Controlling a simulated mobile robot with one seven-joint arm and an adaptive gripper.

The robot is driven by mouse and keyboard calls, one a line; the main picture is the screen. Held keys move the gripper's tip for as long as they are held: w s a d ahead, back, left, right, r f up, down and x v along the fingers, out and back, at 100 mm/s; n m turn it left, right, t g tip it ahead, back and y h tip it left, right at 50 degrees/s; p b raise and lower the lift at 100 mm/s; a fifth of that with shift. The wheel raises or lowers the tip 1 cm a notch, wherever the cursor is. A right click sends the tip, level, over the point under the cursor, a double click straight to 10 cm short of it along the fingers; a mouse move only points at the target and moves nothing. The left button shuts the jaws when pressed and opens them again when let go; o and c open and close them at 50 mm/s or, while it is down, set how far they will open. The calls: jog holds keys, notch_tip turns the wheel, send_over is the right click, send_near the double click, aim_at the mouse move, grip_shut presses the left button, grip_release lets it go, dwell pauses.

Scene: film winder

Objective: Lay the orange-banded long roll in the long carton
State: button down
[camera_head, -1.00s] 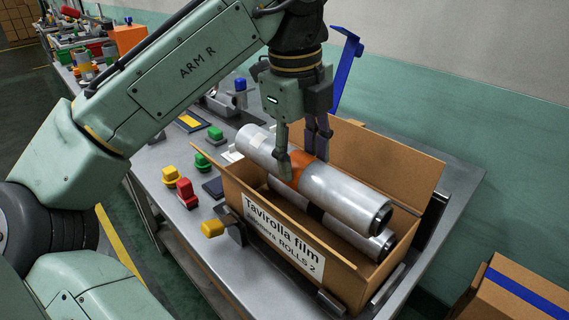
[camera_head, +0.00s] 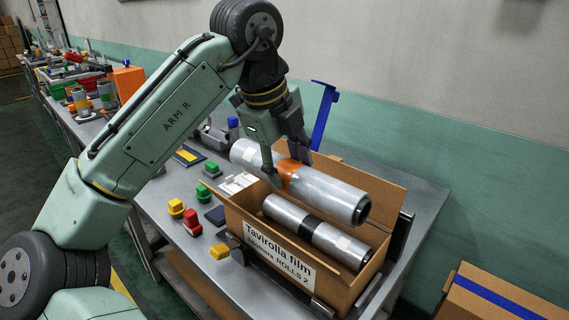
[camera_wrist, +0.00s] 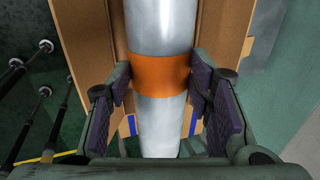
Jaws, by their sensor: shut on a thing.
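The orange-banded long roll (camera_head: 327,190) is silvery with an orange band at its middle and a dark core at its near end. My gripper (camera_head: 290,170) is shut on it across the orange band. In the wrist view, the gripper's pads (camera_wrist: 160,88) press on both sides of the band. The roll is held above the open long carton (camera_head: 388,194), roughly along its length, over its back side. Its far end reaches past the carton's far end. A black-banded silver roll (camera_head: 288,215) lies inside the carton toward the front. The floor under the held roll is mostly hidden.
The carton's flaps stand open. Yellow (camera_head: 176,207), red (camera_head: 193,222) and green (camera_head: 211,169) knobs stand on the bench left of it. A blue upright piece (camera_head: 323,115) stands behind. A closed box with blue tape (camera_head: 497,295) is at the lower right.

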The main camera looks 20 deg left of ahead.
jog(key=shift+r, duration=0.15)
jog(key=shift+f+b, duration=0.75)
jog(key=shift+f, duration=1.35)
